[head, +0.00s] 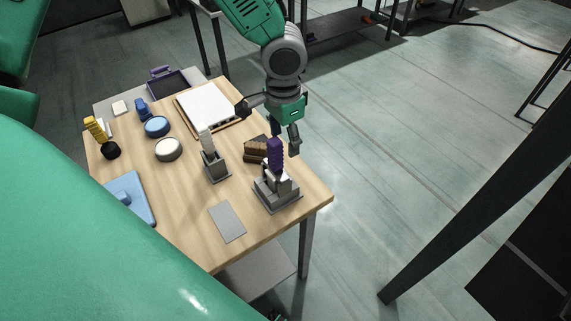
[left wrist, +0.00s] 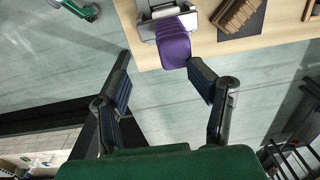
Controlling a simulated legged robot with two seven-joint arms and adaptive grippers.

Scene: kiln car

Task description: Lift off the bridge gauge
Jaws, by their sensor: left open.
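The bridge gauge appears to be the piece with a ribbed purple handle (head: 275,156), standing upright on a stepped grey block (head: 283,204) at the table's right corner. The purple handle (left wrist: 174,45) also shows in the left wrist view, with its grey and white base at the top edge. My left gripper (head: 270,128) is open and empty just above and behind the handle. In the left wrist view its fingers (left wrist: 160,68) are spread wide; the right fingertip is close beside the handle, the left one well away. Contact cannot be told. My right gripper is not in view.
A brown block stack (head: 255,150) stands close behind the handle. A grey slotted holder (head: 216,170) with a pale upright piece is to the left. A white slab (head: 208,106), round tubs (head: 168,149) and a blue plate (head: 130,198) lie farther left. A flat grey plate (head: 227,222) lies in front.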

